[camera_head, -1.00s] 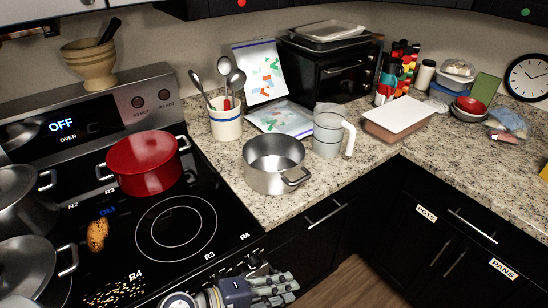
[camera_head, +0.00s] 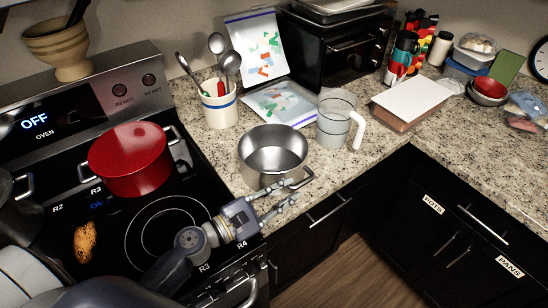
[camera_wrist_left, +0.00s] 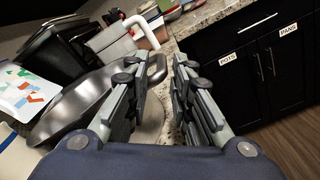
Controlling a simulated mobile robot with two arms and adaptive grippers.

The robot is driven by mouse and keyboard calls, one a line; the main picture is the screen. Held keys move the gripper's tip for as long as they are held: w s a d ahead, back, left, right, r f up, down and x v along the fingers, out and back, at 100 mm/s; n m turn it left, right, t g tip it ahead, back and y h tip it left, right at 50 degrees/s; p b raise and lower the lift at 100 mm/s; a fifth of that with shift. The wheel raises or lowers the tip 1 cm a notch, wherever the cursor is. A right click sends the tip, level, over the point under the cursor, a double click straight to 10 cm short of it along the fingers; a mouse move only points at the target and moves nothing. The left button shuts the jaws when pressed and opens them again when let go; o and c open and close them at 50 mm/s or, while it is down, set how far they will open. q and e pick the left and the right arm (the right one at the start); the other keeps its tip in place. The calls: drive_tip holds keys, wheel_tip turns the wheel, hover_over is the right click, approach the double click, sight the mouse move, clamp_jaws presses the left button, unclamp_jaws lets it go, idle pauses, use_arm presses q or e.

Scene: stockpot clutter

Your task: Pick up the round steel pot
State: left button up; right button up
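The round steel pot (camera_head: 258,172) stands on the granite counter beside the stove, open and empty. Its near handle (camera_head: 302,180) points to the lower right. My left gripper (camera_head: 286,196) is at the pot's near side, with its fingers apart and close to that handle. In the left wrist view the pot (camera_wrist_left: 78,105) lies to the left, partly hidden by a finger. There, its dark handle (camera_wrist_left: 158,68) shows in the gap between the open fingertips (camera_wrist_left: 163,78). I cannot tell whether the fingers touch it. My right gripper is not in view.
A measuring jug (camera_head: 336,122) stands close right of the pot, a utensil crock (camera_head: 219,107) behind it on the left. A red pot (camera_head: 130,160) is on the stove. A white-topped box (camera_head: 412,104) lies further right. The counter's front edge is just below the gripper.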

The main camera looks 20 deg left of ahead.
sight(303, 182)
use_arm(q)
drive_tip(key=shift+p+x, duration=0.6)
drive_tip(key=shift+x, duration=0.5)
drive_tip(key=p+x, duration=0.1)
drive_tip(key=x, duration=0.2)
drive_tip(key=shift+d+f, duration=0.1)
drive_tip(key=shift+w+d+f, duration=0.1)
drive_tip(key=shift+w+d, duration=0.05)
drive_tip(key=shift+w, duration=0.05)
drive_tip(key=shift+s, duration=0.1)
clamp_jaws()
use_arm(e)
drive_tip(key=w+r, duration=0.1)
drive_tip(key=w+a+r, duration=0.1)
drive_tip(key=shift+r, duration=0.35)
